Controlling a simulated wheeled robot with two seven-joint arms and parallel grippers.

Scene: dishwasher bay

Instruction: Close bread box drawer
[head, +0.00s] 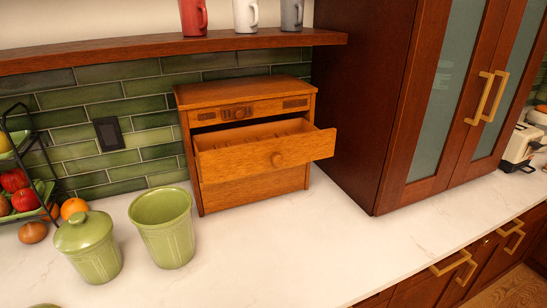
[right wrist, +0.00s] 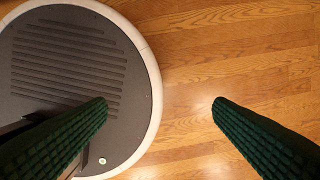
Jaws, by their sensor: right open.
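The wooden bread box (head: 246,105) stands on the white counter against the green tile wall. The inside of the drawer shows from above. No gripper shows in the head view. My right gripper (right wrist: 160,105) shows in the right wrist view with its two green ridged fingers wide apart and nothing between them. It hangs over the wooden floor beside my round base, away from the bread box. My left gripper is not in either view.
A green pot (head: 162,228) and a lidded green jar (head: 88,247) stand left of the bread box. A tall dark cabinet (head: 400,100) stands close on its right. A shelf (head: 170,50) with mugs runs above. The counter in front is clear.

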